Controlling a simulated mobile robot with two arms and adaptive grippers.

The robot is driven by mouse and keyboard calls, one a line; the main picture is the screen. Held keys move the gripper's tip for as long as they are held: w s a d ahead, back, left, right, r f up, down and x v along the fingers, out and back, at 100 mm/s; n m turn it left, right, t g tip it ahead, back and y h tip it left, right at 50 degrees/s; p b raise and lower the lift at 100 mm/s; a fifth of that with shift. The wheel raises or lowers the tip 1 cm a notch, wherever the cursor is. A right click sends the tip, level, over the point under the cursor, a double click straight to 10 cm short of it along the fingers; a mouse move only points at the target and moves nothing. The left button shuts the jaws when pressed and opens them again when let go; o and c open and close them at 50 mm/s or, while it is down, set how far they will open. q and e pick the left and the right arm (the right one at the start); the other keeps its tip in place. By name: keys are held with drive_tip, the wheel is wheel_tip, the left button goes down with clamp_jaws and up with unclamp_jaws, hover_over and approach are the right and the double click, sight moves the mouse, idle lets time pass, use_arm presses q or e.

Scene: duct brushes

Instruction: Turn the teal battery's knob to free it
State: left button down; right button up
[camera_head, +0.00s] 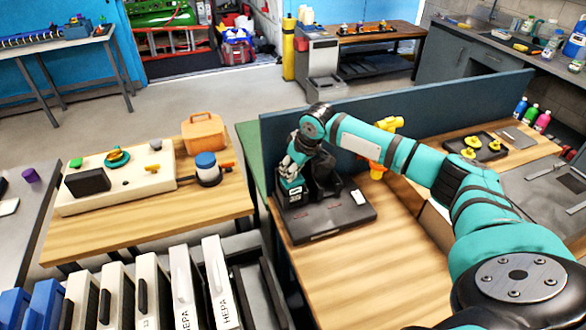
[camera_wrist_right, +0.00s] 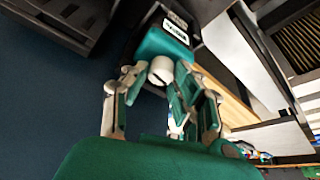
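The teal battery (camera_head: 291,191) sits upright at the left end of a black charger-like base (camera_head: 335,219) on the wooden bench. In the right wrist view the teal battery (camera_wrist_right: 168,43) shows a label and a round white knob (camera_wrist_right: 162,70) facing my gripper. My right gripper (camera_head: 293,160) is right at the battery, above it in the head view. In the wrist view the fingers of my right gripper (camera_wrist_right: 160,78) stand apart on both sides of the knob, with small gaps seeming to remain. The knob is hidden in the head view. My left gripper is out of view.
A blue partition (camera_head: 440,106) stands behind the base. A yellow and orange tool (camera_head: 378,160) is behind my right arm. A black tray with yellow parts (camera_head: 475,148) lies at right. HEPA filters (camera_head: 218,285) stand at front left. The bench in front of the base is clear.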

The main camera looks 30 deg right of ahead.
clamp_jaws()
drive_tip(key=shift+r+n+p, duration=0.15)
drive_tip(key=shift+n+p, duration=0.15)
drive_tip(key=shift+p, duration=0.3)
drive_tip(key=shift+n+y, duration=0.3)
drive_tip(key=shift+o, duration=1.5)
unclamp_jaws()
drive_tip(key=v, duration=1.1)
drive_tip(key=shift+r, duration=0.35)
drive_tip(key=shift+s+d, duration=0.1)
